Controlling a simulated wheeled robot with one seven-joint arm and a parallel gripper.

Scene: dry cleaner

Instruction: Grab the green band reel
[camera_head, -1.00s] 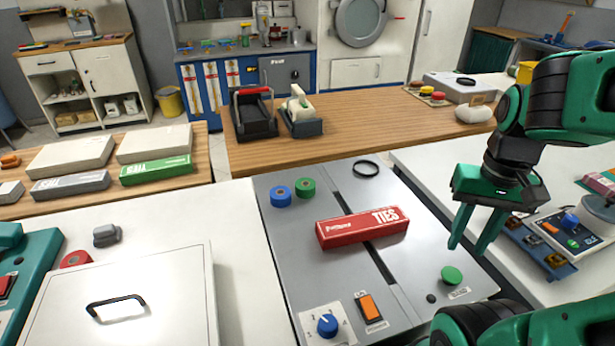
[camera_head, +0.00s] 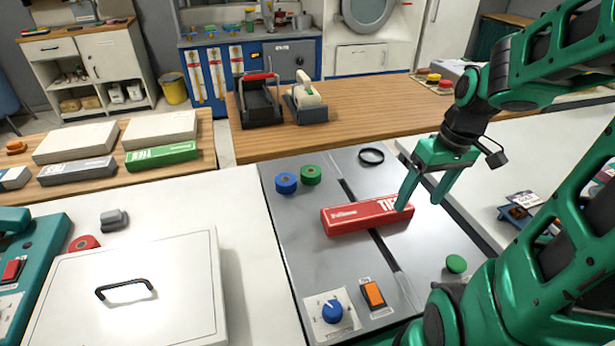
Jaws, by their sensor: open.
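The green band reel (camera_head: 311,175) lies on the grey machine top (camera_head: 295,250), near its back left. It is a short round reel with a darker centre. A blue reel (camera_head: 286,183) sits just to its left, very close to it. My gripper (camera_head: 420,207) is open and empty, with its green fingers pointing down. It is right of the green reel, over the right end of the red TIES box (camera_head: 355,217). One finger overlaps the box in the picture; I cannot tell whether it touches.
A blue knob (camera_head: 332,311), an orange switch (camera_head: 373,294) and a green button (camera_head: 456,264) sit along the front. A white lidded case (camera_head: 185,290) stands at the left.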

